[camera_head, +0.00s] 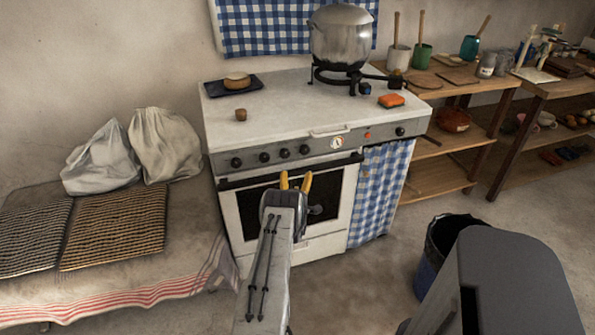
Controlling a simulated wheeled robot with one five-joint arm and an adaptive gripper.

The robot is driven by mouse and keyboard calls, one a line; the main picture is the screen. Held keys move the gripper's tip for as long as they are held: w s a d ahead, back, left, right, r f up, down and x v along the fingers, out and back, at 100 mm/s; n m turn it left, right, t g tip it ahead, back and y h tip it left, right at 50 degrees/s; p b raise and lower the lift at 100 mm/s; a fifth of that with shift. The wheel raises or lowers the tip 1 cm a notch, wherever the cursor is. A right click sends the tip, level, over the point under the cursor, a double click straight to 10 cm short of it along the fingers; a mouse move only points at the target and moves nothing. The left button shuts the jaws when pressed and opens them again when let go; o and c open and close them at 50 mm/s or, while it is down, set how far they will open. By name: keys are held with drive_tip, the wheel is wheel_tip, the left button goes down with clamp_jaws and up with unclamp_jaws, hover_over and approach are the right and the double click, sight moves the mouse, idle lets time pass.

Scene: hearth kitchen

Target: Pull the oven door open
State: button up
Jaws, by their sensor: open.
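The white stove stands ahead with its oven door (343,202) upright and looking shut. The door has a dark window, partly hidden behind my arm. A dark handle bar (240,182) runs along the top of the door, under the knob panel. My gripper (295,180) has yellow fingertips, spread apart and empty, in front of the upper middle of the door. The fingertips overlap the handle's line in this view; I cannot tell whether they touch it.
A blue checked cloth (380,190) hangs right of the oven door. A cloth-covered bench (190,250) stands close on the left. A dark bin (432,262) stands at right. Some floor is clear before the stove.

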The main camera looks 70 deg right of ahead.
sight(297, 172)
drive_tip(key=shift+b+x, duration=0.75)
drive_tip(key=shift+x, duration=1.9)
